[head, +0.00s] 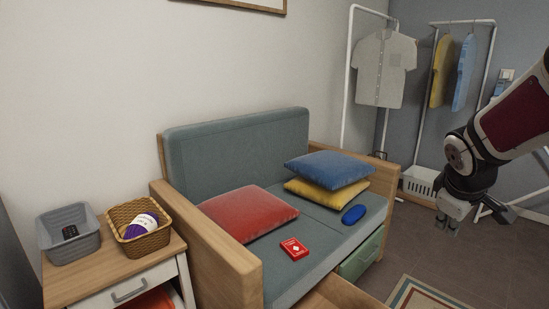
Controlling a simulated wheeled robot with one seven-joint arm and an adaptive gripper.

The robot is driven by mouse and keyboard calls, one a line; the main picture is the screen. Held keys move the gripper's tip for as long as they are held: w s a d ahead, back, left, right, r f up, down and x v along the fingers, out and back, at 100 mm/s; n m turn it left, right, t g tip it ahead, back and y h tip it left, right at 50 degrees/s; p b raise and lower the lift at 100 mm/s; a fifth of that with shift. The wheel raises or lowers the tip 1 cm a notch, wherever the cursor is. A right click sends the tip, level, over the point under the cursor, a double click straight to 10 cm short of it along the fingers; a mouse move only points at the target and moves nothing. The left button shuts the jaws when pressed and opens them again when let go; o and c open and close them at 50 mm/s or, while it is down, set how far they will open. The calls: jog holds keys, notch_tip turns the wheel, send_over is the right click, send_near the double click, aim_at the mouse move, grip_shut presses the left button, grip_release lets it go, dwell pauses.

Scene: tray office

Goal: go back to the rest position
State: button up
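My gripper (449,217) hangs at the right of the head view, at the end of my raised arm. It points down over the floor, to the right of the sofa and clear of it. Its fingertips are small and partly overlap in this view, so I cannot tell whether they are apart. I see no object held at them.
The sofa (235,280) holds red, blue and yellow cushions, a red card box (294,249) and a blue oval object (353,214). A grey bin (72,247) and wicker basket (140,245) stand on the side cabinet. Clothes racks (347,80) stand behind my arm.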

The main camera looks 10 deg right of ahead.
jog(key=s+a+m+g+y, duration=0.2)
jog(key=s+a+m+y, duration=0.1)
jog(key=s+a, duration=1.05)
jog(key=s+a+m+g+y, duration=0.25)
jog(key=s+a, duration=0.75)
jog(key=s, duration=0.7)
notch_tip(320, 180, up, 38)
jog(key=t+p, duration=0.3)
jog(key=p, duration=3.2)
jog(key=shift+d+f+t+p, duration=0.2)
jog(key=shift+d+t+p, duration=0.1)
jog(key=shift+d+t, duration=0.1)
